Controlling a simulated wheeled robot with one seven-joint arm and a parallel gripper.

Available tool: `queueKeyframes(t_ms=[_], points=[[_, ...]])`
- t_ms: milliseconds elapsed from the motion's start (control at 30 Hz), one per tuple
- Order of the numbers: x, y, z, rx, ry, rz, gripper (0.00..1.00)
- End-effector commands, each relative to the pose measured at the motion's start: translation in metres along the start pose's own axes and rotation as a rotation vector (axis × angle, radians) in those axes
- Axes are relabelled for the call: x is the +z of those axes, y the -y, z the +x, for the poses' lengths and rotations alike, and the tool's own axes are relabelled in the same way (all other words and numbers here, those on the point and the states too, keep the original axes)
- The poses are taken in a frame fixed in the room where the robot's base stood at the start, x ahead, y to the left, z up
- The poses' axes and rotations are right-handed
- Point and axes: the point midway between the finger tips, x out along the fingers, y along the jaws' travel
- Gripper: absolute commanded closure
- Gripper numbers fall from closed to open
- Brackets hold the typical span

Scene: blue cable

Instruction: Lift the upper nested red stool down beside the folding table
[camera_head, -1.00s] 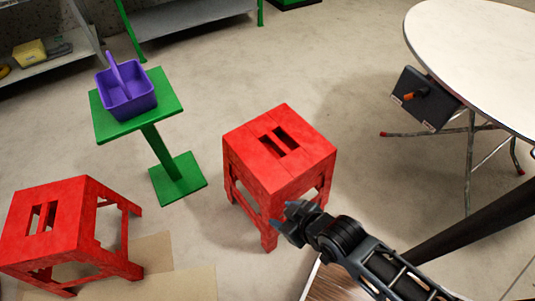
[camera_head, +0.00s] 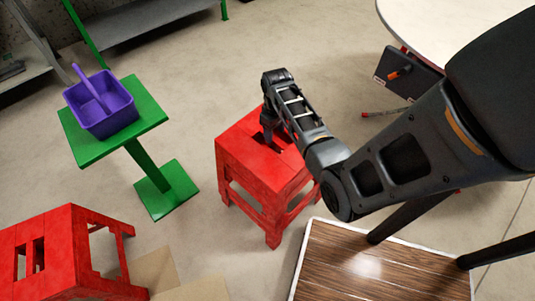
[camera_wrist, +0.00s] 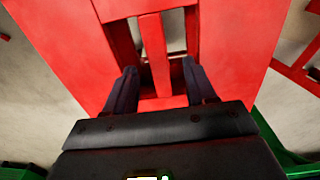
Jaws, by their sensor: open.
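A red stool (camera_head: 241,155) with two slots in its seat stands on the floor mid-view. It stands upright; I cannot tell whether another stool is nested in it. A second red stool (camera_head: 60,238) stands apart at lower left. My gripper (camera_head: 268,145) reaches down over the middle stool's seat, partly hidden by my arm. In the wrist view, my gripper (camera_wrist: 160,85) is open, with one finger on each side of the seat's central bar (camera_wrist: 154,50), at the slots. The folding table (camera_head: 410,20) has a pale round top and stands at upper right.
A green stand (camera_head: 165,105) holds a purple caddy (camera_head: 103,112) left of the middle stool. A dark box (camera_head: 392,75) is by the folding table. A wood-patterned panel (camera_head: 340,265) is at the bottom.

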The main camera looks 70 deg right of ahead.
Motion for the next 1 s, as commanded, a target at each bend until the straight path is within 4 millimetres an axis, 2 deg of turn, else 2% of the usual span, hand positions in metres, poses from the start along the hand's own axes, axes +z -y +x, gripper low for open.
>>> queueKeyframes(t_ms=[367,600,733,967,1000], points=[[-0.001,-0.004,0.034,-0.003,0.010,0.003,0.45],[-0.002,-0.004,0.069,-0.003,0.009,0.004,0.45],[-0.003,-0.003,0.076,-0.002,0.008,0.003,0.45],[-0.003,-0.003,0.076,-0.002,0.007,0.003,0.45],[-0.003,-0.003,0.076,-0.002,0.007,0.003,0.48]])
